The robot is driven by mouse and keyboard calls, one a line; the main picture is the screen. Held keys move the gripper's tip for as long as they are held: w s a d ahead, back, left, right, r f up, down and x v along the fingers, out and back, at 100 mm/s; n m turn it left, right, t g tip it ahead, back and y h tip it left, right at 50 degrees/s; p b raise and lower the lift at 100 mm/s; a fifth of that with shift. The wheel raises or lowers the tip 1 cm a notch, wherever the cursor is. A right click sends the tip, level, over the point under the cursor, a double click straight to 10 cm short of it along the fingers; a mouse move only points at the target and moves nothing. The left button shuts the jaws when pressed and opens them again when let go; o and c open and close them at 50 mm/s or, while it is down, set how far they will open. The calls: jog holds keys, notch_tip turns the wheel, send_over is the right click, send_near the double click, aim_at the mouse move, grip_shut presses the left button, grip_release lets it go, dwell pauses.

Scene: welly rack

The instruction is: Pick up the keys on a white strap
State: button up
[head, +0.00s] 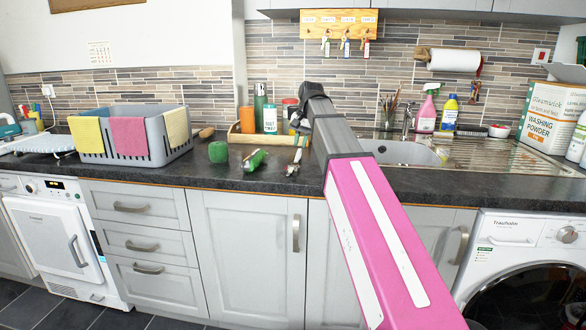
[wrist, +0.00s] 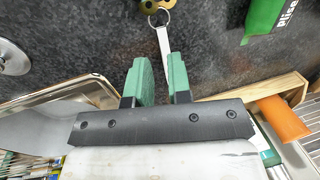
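The keys (wrist: 152,6) on a ring lie on the dark worktop at the top edge of the wrist view, partly cut off. Their white strap (wrist: 162,42) runs from the ring down toward my gripper (wrist: 162,78). My gripper's green fingers are apart, with the strap's lower end showing in the gap between them. I cannot tell whether the strap touches a finger. In the head view the keys (head: 292,170) lie near the front of the worktop, left of my arm. My fingers cannot be made out clearly there.
A green pack (head: 254,159) and a green round object (head: 218,152) lie left of the keys. A wooden tray (head: 240,136) with bottles stands behind, and the sink (head: 405,152) is to the right. Other keys hang on a wooden wall rack (head: 338,18).

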aim_at(296, 160)
jog(key=f, duration=0.2)
jog(key=a+f, duration=0.1)
jog(key=f, duration=0.4)
jog(key=shift+w+a, duration=0.25)
jog(key=shift+w, duration=0.1)
grip_shut()
